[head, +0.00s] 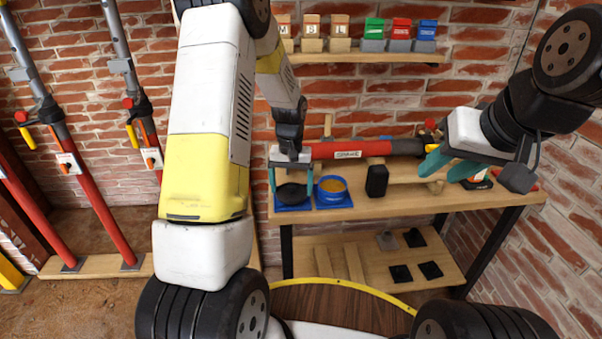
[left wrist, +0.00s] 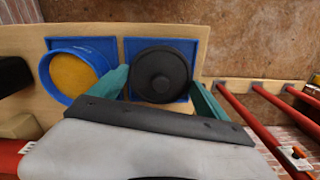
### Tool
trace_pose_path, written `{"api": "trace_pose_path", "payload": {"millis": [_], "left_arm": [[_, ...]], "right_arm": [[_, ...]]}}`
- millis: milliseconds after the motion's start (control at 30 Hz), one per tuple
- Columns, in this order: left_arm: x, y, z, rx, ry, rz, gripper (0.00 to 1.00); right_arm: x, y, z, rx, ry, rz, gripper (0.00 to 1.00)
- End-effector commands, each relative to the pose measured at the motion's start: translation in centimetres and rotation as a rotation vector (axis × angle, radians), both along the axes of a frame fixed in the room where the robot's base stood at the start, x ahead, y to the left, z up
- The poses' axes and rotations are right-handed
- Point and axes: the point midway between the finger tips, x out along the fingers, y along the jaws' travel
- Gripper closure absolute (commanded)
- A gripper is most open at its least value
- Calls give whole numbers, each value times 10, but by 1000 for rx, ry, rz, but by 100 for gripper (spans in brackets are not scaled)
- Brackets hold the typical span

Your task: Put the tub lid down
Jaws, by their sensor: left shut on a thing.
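The black round tub lid (head: 291,193) with a central knob is at the left end of the workbench. My left gripper (head: 291,183) is shut on it, a teal finger at each side. The left wrist view shows the lid (left wrist: 160,74) over a blue square pad (left wrist: 194,46); I cannot tell whether it touches the pad. The open blue tub (head: 331,196) with yellow-orange contents stands just right of the lid, on another blue pad. It also shows in the left wrist view (left wrist: 58,95). My right gripper (head: 440,172) is open, fingers apart, above the bench's right part.
The wooden bench (head: 400,202) also carries a black block (head: 377,181) right of the tub and a red cylinder (head: 350,150) behind. A shelf (head: 370,56) with small labelled boxes hangs above. Red props (head: 95,210) stand at left.

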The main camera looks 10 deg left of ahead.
Motion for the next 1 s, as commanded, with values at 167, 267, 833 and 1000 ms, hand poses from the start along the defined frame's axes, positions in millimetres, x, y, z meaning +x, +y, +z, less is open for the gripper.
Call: {"api": "trace_pose_path", "payload": {"millis": [167, 267, 833, 1000], "left_arm": [[0, 0, -1, 0, -1, 1, 51], [0, 0, -2, 0, -1, 0, 51], [0, 0, -13, 0, -1, 1, 0], [0, 1, -14, 1, 0, 1, 0]], "right_arm": [[0, 0, 0, 0, 0, 0, 64], [0, 0, 0, 0, 0, 0, 64], [0, 0, 0, 0, 0, 0, 64], [0, 0, 0, 0, 0, 0, 64]]}}
